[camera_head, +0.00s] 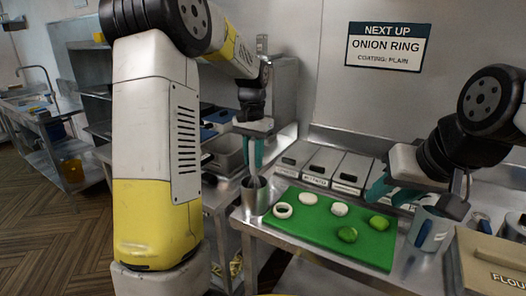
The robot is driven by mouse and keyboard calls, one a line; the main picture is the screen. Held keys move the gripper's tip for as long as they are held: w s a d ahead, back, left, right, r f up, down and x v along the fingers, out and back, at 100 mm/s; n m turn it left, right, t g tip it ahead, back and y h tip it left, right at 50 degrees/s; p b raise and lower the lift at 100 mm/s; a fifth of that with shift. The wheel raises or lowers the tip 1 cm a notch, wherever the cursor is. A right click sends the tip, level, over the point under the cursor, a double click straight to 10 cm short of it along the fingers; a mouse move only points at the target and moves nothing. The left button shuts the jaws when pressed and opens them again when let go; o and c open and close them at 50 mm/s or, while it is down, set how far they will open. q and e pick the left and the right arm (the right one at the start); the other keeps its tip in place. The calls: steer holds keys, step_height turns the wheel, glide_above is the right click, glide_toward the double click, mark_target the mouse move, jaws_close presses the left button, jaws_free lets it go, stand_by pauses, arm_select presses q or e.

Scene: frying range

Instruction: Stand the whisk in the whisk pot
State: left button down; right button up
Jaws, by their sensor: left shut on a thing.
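My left gripper (252,152) points down with teal fingers shut on a thin grey handle, which I take to be the whisk (252,172). The whisk's lower end reaches into the mouth of a round metal pot (256,198) at the left front of the counter. The pot's wall hides that end, so I cannot tell whether it touches the bottom. The whisk looks about upright. My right gripper (391,191) is at the right, its teal fingers apart and empty, behind a blue-grey cup (427,234).
A green board (318,235) with several white and green pieces lies beside the pot. Lidded, labelled containers (322,167) stand behind it. A flour box (490,262) stands at the front right. The counter's left edge is close to the pot.

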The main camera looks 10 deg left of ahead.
mark_target(253, 140)
arm_select(q)
steer(key=shift+f, duration=0.25)
steer(key=c, duration=1.1)
jaws_free()
step_height(253, 140, up, 8)
steer(key=shift+f, duration=0.25)
steer(key=s+d+n+t+h, duration=0.1)
steer(key=s+t, duration=0.2)
steer(key=s, duration=0.9)
steer(key=s+d+r+n+t+h, duration=0.1)
steer(key=s+n+t, duration=0.1)
steer(key=s, duration=1)
steer(key=shift+t, duration=0.6)
